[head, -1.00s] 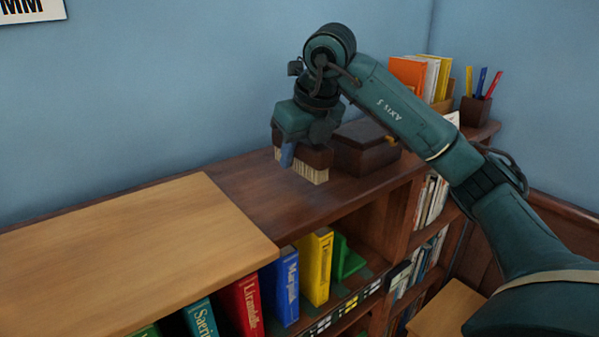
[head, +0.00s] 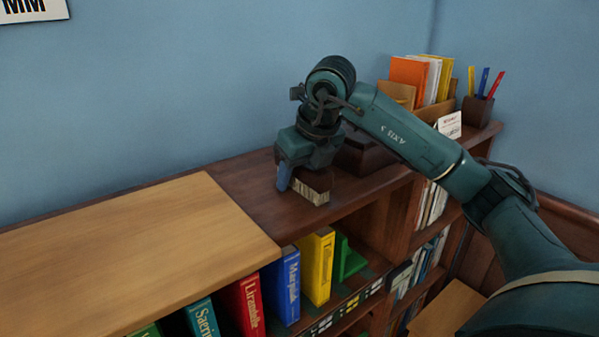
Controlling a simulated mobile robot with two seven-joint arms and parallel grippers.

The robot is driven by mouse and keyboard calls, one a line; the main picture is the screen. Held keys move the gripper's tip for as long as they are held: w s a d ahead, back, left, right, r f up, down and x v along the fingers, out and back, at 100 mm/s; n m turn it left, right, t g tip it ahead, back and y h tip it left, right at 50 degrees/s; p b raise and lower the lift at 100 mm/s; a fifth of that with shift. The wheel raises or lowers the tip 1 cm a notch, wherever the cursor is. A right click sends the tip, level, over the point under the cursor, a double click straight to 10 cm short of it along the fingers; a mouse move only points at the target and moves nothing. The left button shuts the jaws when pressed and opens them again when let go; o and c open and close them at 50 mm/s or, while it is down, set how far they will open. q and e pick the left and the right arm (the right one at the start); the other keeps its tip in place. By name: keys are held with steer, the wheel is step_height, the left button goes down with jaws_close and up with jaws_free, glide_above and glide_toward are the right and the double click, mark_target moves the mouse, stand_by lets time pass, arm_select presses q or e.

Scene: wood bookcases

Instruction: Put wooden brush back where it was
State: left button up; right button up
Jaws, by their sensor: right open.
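The wooden brush (head: 311,188) has a dark brown back and pale bristles pointing down. It is on or just above the dark wood bookcase top (head: 243,193); I cannot tell whether the bristles touch. My right gripper (head: 303,178) is right over the brush, its fingers at the brush's sides and open. A blue-grey finger shows at the brush's left; the other finger is hidden. My left gripper is not in view.
A dark wooden box (head: 362,157) stands close behind the brush, partly hidden by my arm. An orange and yellow book set (head: 421,80) and a pen cup (head: 477,110) stand farther right. The light wood top (head: 120,250) at left is clear.

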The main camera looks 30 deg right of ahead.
steer(key=v, duration=1.1)
steer(key=shift+w, duration=0.2)
steer(key=shift+p+v, duration=0.3)
steer(key=shift+v, duration=0.5)
steer(key=shift+f, duration=0.1)
